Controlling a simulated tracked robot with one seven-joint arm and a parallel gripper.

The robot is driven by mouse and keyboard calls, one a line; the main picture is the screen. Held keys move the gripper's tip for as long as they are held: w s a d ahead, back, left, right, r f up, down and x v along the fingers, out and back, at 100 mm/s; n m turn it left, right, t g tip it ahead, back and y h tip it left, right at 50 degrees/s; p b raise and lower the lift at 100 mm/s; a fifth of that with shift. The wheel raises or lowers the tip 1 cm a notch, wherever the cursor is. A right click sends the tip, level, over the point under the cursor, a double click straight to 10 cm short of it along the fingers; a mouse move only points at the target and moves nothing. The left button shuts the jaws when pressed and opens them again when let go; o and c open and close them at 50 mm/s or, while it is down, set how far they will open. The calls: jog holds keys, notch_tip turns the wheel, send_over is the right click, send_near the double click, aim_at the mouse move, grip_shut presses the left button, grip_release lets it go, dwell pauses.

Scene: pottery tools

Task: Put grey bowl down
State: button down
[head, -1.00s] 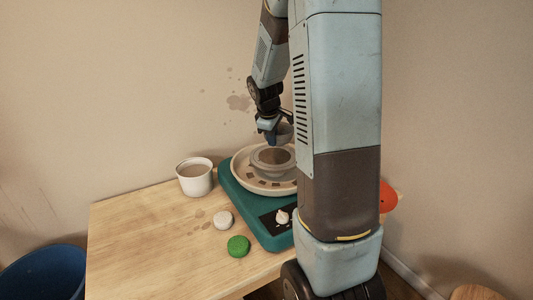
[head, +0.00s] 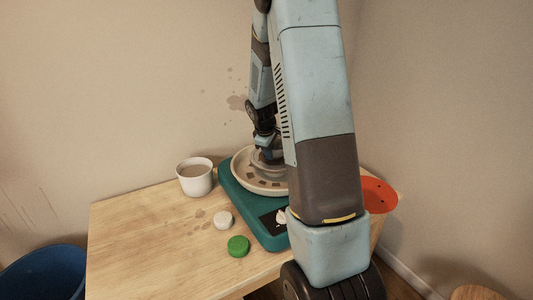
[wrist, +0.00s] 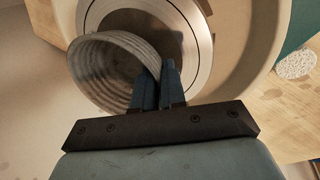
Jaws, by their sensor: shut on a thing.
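The grey bowl (wrist: 112,72) is ribbed inside and hangs to the left of the fingers in the wrist view. My gripper (wrist: 160,76) is shut on its wall at the rim. The bowl overlaps the left part of the round grey wheel head (wrist: 203,42); whether it touches it I cannot tell. In the head view my gripper (head: 266,147) is low over the cream splash pan (head: 243,178) of the teal pottery wheel (head: 238,198). There the bowl is mostly hidden by my gripper and arm.
A white cup (head: 195,181) with brownish contents stands left of the wheel. A pale round piece (head: 223,220) and a green one (head: 238,246) lie in front on the wooden table (head: 150,235). An orange disc (head: 377,196) is at the right. The table's left part is clear.

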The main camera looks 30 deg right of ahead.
jog(key=c, duration=1.2)
grip_release()
jog(key=v, duration=1.2)
jog(key=s+a+r+m+t+y, duration=0.1)
jog(key=s+a+r+m, duration=0.1)
jog(key=s+a+r, duration=0.4)
jog(key=s+a+r+m+t, duration=0.1)
jog(key=s+a+r+m, duration=0.1)
jog(key=s+r, duration=0.45)
jog(key=s+a+m+y, duration=0.1)
jog(key=s+a, duration=0.2)
jog(key=s, duration=0.5)
jog(key=s+a+m+t, duration=0.1)
jog(key=s+a, duration=0.3)
jog(key=s, duration=0.4)
jog(key=shift+s+a+m+y, duration=0.15)
jog(key=shift+m+y, duration=0.25)
jog(key=shift+m, duration=0.3)
jog(key=shift+r, duration=0.15)
